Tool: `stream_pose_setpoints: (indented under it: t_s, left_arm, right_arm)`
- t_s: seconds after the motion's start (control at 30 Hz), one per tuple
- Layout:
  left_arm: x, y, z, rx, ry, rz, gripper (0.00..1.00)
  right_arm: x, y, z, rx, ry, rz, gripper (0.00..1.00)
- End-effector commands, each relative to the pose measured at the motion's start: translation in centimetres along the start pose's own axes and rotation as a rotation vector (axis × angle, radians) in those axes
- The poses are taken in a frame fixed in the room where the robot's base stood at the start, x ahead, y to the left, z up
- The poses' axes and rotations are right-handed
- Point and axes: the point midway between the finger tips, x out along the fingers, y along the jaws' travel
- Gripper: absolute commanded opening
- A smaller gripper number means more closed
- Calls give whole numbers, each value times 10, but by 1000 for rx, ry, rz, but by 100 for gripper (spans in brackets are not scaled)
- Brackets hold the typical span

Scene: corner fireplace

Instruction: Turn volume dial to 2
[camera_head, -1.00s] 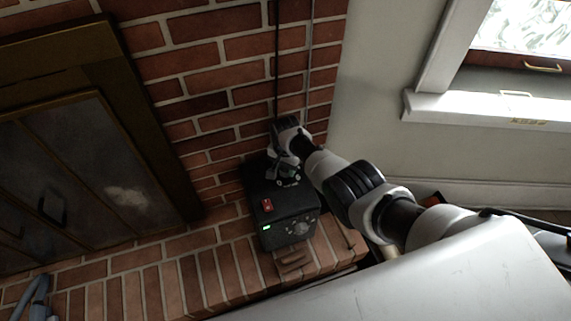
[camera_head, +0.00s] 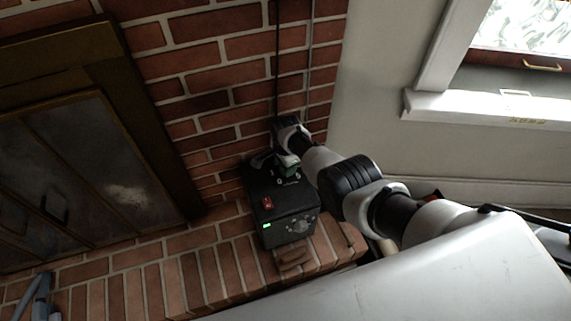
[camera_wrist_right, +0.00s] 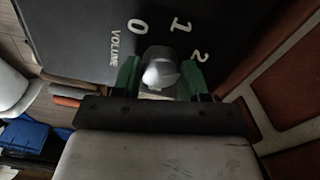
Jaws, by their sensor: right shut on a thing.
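A black box (camera_head: 286,212) stands on the brick ledge with its volume dial on the top face. In the right wrist view the pale, rounded dial (camera_wrist_right: 160,72) sits between the green fingers of my right gripper (camera_wrist_right: 160,78). The gripper is shut on it. White marks "VOLUME", 0, 1 and 2 (camera_wrist_right: 199,57) curve around the dial on the box top. The 2 lies close to the right finger. I cannot tell where the dial points. In the head view my right gripper (camera_head: 287,166) hides the dial.
The box has a red switch (camera_head: 267,203), a lit green light (camera_head: 267,226) and a front knob (camera_head: 299,226). A brick wall (camera_head: 220,80) rises close behind it. A dark metal-framed fireplace door (camera_head: 90,170) is at left. A window sill (camera_head: 490,110) is at right.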

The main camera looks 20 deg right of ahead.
Motion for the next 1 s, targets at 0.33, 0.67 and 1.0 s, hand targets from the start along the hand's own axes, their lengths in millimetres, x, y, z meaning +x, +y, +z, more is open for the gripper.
stream_pose_setpoints:
  t_s: [0.33,0.67,1.0]
  left_arm:
    - [0,0,-1,0,2,0,0]
    - [-1,0,-2,0,6,0,0]
    - [6,2,11,-3,-3,4,0]
  right_arm:
    - [-1,-1,-2,2,4,-4,19]
    - [-1,0,-1,1,2,-1,69]
    - [-8,0,0,1,1,-1,69]
